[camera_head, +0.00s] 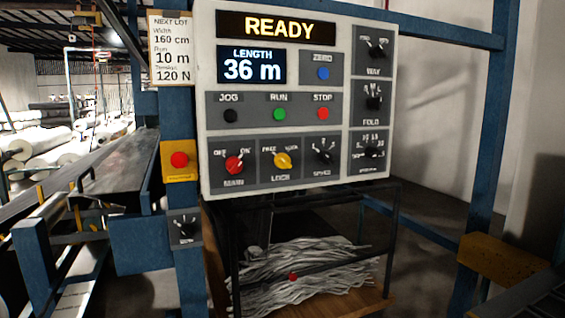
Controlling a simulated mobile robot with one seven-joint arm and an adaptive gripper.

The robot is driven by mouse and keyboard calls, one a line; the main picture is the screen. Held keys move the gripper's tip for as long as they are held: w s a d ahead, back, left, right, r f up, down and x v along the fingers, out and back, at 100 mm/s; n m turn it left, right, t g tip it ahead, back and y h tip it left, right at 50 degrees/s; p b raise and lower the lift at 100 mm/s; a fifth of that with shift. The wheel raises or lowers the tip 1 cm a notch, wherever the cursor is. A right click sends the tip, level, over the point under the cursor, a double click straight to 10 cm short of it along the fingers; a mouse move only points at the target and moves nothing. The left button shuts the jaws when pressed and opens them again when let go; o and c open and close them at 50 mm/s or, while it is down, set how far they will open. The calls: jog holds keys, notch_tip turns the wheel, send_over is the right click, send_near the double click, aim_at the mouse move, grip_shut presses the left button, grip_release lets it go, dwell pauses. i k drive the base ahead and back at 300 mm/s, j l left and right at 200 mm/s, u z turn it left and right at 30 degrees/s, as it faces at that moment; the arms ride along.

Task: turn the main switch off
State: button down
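The main switch (234,165) is a red rotary knob at the lower left of the pale control panel (299,188). OFF is printed at its upper left, ON at its upper right and MAIN below it. Its pointer seems to lean toward ON, but it is too small to be sure. The lit display (279,27) above reads READY. My gripper is not in view, and nothing covers the switch.
Beside the switch is the yellow lock knob (282,160), then a black speed knob (323,156). Above are black jog, green run and red stop buttons (323,114). A red button on a yellow box (180,160) is left of the panel. A dark-framed bin (233,262) holds grey strips below.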

aim_at(234, 164)
jog(key=j+z, duration=0.5)
jog(key=j, duration=1.1)
